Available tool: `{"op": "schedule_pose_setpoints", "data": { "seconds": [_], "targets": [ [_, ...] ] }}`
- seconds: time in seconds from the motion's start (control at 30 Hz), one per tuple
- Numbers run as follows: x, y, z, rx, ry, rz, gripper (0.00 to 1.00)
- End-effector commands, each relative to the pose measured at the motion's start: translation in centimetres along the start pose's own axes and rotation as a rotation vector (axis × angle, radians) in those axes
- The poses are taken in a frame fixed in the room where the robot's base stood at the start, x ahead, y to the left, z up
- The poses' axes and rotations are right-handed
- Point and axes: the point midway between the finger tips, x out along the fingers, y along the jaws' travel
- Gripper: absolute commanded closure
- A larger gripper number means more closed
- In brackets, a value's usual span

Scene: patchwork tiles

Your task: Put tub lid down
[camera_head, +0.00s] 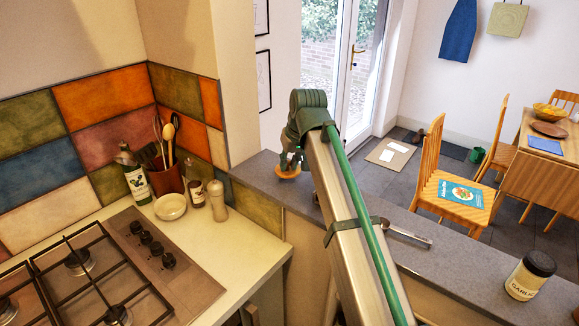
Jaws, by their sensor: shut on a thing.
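My gripper (291,160) is at the far end of my arm, above the grey ledge near the wall corner. It points down and is shut on a small round orange-brown thing, which looks like the tub lid (288,174). The lid appears roughly level, at or just above the ledge surface; I cannot tell if it touches. My gripper and arm hide part of it. No tub that clearly matches the lid shows.
The grey ledge (465,268) runs to the right, bearing a metal spoon-like tool (408,236) and a garlic jar (530,275). On the lower counter are a hob (90,270), a bottle (133,175), a utensil pot (167,180), a bowl (170,207) and a pepper mill (217,200).

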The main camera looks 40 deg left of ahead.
Motion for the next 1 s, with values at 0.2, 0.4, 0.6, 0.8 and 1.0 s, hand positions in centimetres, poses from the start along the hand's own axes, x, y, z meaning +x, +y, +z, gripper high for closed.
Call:
{"op": "schedule_pose_setpoints", "data": {
  "seconds": [0.2,0.4,0.6,0.8,1.0],
  "targets": [
    [1.8,0.2,0.9,0.0,0.0,0.0,1.0],
    [1.8,0.2,0.8,0.0,0.0,0.0,1.0],
    [2.0,0.2,0.9,0.0,0.0,0.0,0.67],
    [2.0,0.2,0.9,0.0,0.0,0.0,0.55],
    [1.8,0.2,0.9,0.0,0.0,0.0,0.55]
  ]
}}
